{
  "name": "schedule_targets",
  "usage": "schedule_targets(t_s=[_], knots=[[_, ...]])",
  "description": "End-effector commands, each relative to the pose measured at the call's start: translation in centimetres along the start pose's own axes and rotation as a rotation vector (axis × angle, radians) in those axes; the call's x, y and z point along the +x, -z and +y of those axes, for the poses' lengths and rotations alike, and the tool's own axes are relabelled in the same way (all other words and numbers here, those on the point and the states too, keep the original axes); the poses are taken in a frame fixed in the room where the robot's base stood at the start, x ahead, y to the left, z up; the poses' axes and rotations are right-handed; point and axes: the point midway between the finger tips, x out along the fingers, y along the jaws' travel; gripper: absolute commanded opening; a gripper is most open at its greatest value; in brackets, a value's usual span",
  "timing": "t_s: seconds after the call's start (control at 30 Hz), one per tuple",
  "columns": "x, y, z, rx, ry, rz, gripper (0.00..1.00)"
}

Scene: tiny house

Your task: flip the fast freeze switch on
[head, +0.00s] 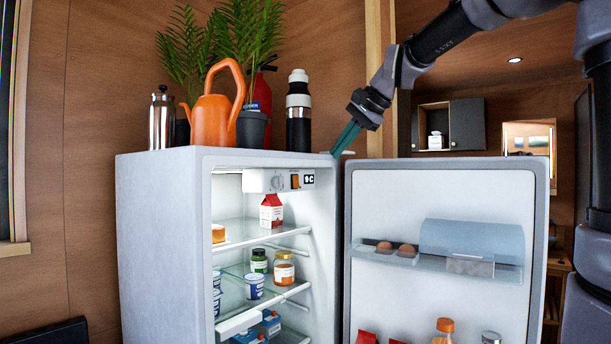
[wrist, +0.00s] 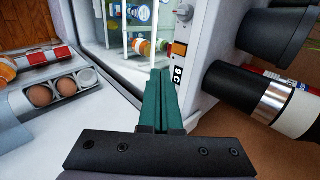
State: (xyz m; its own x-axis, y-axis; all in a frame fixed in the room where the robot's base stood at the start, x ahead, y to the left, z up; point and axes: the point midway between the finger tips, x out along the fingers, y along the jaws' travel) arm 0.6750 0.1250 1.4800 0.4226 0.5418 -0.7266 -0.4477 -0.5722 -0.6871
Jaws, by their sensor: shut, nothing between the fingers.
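The fridge (head: 158,235) stands with its door (head: 445,245) swung open to the right. A control panel (head: 262,181) sits at the top inside. It bears a round knob, an orange switch (head: 295,181) and a small display reading in °C (head: 309,179). In the wrist view the orange switch (wrist: 179,50) lies just beyond and right of my fingertips, with the knob (wrist: 184,12) farther off. My gripper (head: 345,144) is shut and empty, its green fingers pointing down near the fridge's top right front corner. It also shows in the wrist view (wrist: 160,75). I cannot tell the switch's position.
An orange watering can (head: 212,113), black bottle (head: 298,115), French press (head: 161,118) and potted plant stand on the fridge top. Shelves hold a red-topped carton (head: 271,211) and several jars. The door shelf holds eggs (head: 384,246). The gap between door and cabinet is open.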

Motion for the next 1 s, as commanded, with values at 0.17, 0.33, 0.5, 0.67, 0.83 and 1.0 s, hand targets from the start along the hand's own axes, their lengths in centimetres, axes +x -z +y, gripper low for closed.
schedule_targets(t_s=[0.17,0.33,0.5,0.67,0.83,1.0], knots=[[0.0,0.0,0.0,-0.001,0.000,0.000,0.00],[0.9,0.0,0.0,-0.001,-0.001,-0.001,0.00],[3.7,0.0,0.1,-0.001,-0.004,-0.003,0.00],[7.3,-0.1,0.0,-0.002,-0.004,-0.004,0.00],[10.6,-0.1,-0.1,-0.002,-0.002,-0.003,0.00],[12.3,-0.1,-1.8,-0.002,-0.001,-0.002,0.00]])
